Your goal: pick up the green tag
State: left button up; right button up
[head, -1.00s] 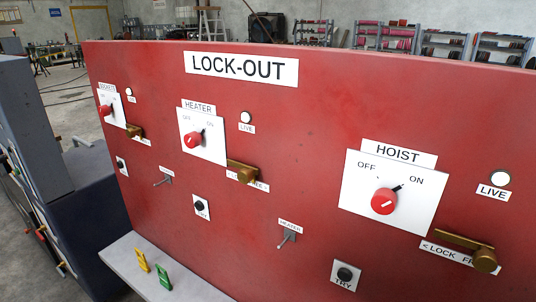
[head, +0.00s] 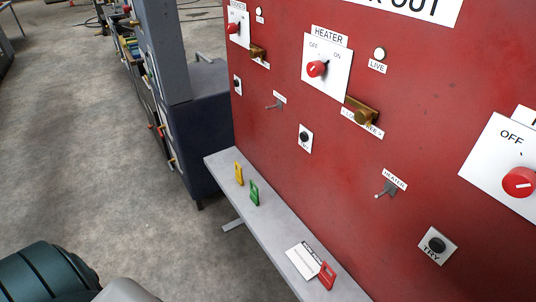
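The green tag (head: 254,193) stands on the narrow grey shelf (head: 265,236) at the foot of the red lock-out panel (head: 275,70). A yellow tag (head: 239,174) stands just behind it to the left, apart from it. A red tag (head: 327,275) is nearer on the same shelf, beside a white card (head: 301,262). Neither of my grippers can be made out in the head view.
The panel carries red knobs such as the heater switch (head: 317,68), brass latches (head: 362,111), small pegs (head: 386,189) and try buttons (head: 437,245). A dark cabinet (head: 200,120) stands behind the shelf's far end. Concrete floor (head: 90,180) is open at left.

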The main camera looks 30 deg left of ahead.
aim_at(253, 194)
jog(key=u, duration=1.05)
jog(key=j+z, duration=0.1)
jog(key=z, duration=0.55)
jog(key=i+j+z, duration=0.15)
jog(key=j+z, duration=0.25)
jog(key=j, duration=0.25)
jog(key=j+z, duration=0.4)
jog(key=j, duration=0.3)
jog(key=j+z, duration=0.4)
jog(key=j, duration=0.3)
